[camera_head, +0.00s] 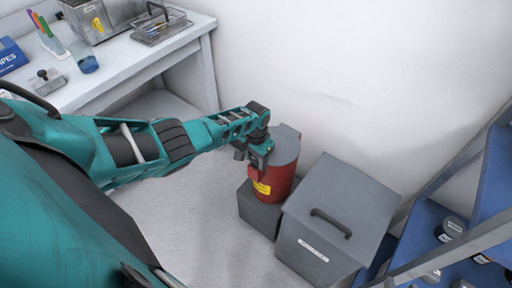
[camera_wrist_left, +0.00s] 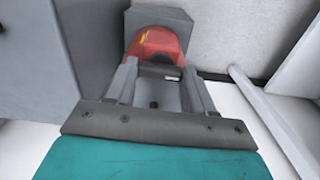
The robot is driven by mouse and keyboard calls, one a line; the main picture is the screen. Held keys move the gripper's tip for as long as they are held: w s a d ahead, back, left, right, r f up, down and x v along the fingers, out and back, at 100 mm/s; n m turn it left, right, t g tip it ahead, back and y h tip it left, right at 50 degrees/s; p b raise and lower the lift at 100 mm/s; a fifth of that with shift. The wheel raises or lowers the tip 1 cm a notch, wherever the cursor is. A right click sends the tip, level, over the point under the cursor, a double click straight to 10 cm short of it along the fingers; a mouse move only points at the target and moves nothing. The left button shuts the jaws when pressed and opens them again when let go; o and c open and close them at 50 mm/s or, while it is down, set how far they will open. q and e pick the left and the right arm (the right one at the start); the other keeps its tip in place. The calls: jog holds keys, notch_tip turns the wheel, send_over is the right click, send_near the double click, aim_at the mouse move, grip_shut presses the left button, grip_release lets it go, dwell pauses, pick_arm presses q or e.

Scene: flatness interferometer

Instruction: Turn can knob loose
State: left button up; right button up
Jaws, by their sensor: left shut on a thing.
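The can is red with a grey lid and a yellow label (camera_head: 276,180). It stands on a dark grey block (camera_head: 259,212) on the floor by the wall. My left gripper (camera_head: 260,160) reaches it from the left, at its upper front side. In the left wrist view the red can (camera_wrist_left: 157,45) is beyond my left gripper (camera_wrist_left: 160,75), whose fingers are shut on a small dark part at the can's near side. That part looks like the knob, but the fingers hide most of it. My right gripper is not in view.
A grey lidded box (camera_head: 340,205) with a dark handle stands close to the right of the can. A blue shelf rack (camera_head: 440,225) is at the far right. A white bench (camera_head: 130,58) with a wire basket (camera_head: 160,25) is at upper left. Floor left of the can is clear.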

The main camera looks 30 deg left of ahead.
aim_at(256, 160)
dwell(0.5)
pick_arm(q)
jog(key=o, duration=1)
jog(key=shift+o, duration=0.2)
jog(key=shift+r, duration=0.1)
notch_tip(256, 160, up, 5)
jog(key=p, duration=0.3)
jog(key=shift+r, duration=0.2)
notch_tip(256, 160, up, 7)
jog(key=shift+r, duration=0.2)
